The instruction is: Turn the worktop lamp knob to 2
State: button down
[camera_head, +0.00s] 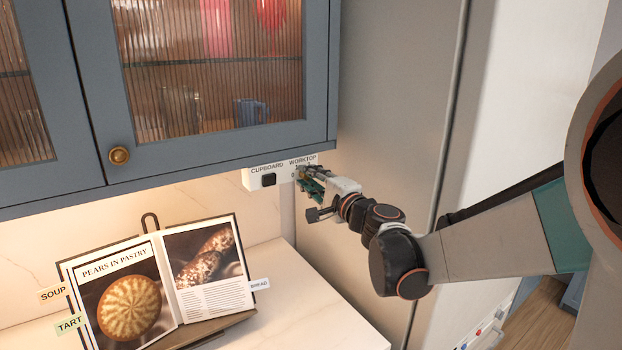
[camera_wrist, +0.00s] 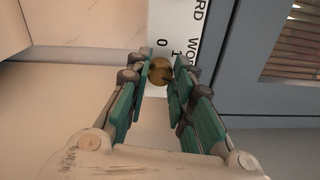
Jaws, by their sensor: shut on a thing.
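The worktop lamp knob (camera_wrist: 160,72) is a small round brass knob on a white switch panel (camera_head: 258,181) under the wall cupboard. In the wrist view the marks 0 and 1 show beside it; the mark 2 is hidden and the knob's pointer is hard to read. My gripper (camera_head: 304,178) reaches the panel from the right, and its green-padded fingers (camera_wrist: 160,78) are shut on the knob, one on each side. In the head view the gripper covers most of the knob and part of the scale under the word WORKTOP.
The cupboard (camera_head: 220,150) with ribbed glass doors hangs just above. An open cookbook (camera_head: 165,285) with tabs stands on the pale worktop (camera_head: 330,310) below. A tall grey panel (camera_head: 390,110) rises to the right.

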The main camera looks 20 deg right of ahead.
jog(key=shift+f+m, duration=0.1)
jog(key=shift+m, duration=0.5)
jog(key=shift+s, duration=0.1)
jog(key=c, duration=1.4)
grip_release()
jog(key=shift+o, duration=0.2)
jog(key=v, duration=0.7)
jog(key=shift+s, duration=0.35)
